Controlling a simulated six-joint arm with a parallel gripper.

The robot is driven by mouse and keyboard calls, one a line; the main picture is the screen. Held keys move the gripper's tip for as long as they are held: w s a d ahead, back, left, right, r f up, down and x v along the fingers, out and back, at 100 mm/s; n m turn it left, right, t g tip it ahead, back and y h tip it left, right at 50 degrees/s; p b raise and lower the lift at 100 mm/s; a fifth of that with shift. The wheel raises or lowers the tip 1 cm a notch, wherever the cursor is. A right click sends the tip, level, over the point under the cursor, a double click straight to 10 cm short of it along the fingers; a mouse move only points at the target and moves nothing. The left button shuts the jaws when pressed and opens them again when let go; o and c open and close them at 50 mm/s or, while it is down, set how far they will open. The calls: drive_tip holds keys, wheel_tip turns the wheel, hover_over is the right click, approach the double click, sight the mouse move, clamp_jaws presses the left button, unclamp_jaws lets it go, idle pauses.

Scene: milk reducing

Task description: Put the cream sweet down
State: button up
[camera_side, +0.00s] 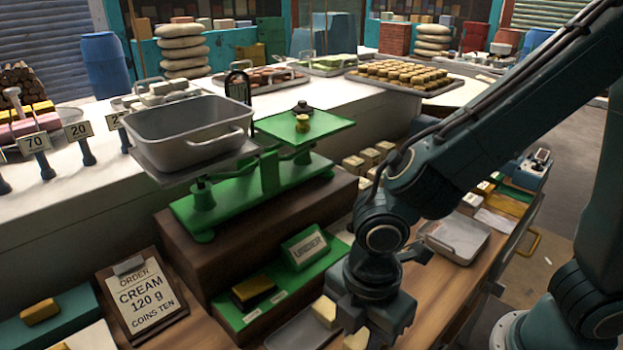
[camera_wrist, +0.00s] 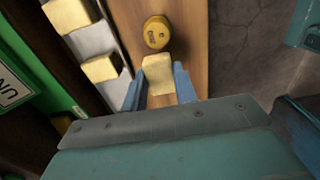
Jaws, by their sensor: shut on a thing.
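A cream sweet (camera_wrist: 157,76), a pale yellow block, sits between the two blue fingers of my gripper (camera_wrist: 159,82) in the wrist view. My gripper is shut on it, above or at the wooden bench top. In the side view a pale block shows at the bottom edge (camera_side: 357,340), below my wrist, with the fingers mostly hidden. I cannot tell whether the held sweet touches the wood. Other cream blocks lie on a grey tray to the left, one in the side view (camera_side: 325,311) and two in the wrist view (camera_wrist: 100,68).
A round yellow piece (camera_wrist: 157,32) lies on the wood just beyond the held sweet. A green balance with a grey pan (camera_side: 190,135) stands on a dark box. The order card (camera_side: 143,297) reads cream 120 g. An empty metal tray (camera_side: 455,238) lies right of my wrist.

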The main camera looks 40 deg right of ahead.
sight(362, 336)
drive_tip(key=shift+f, duration=1.3)
drive_tip(key=o, duration=1)
drive_tip(key=shift+f, duration=0.1)
drive_tip(key=shift+c, duration=0.2)
wheel_tip(362, 336, up, 12)
drive_tip(key=shift+r, duration=0.2)
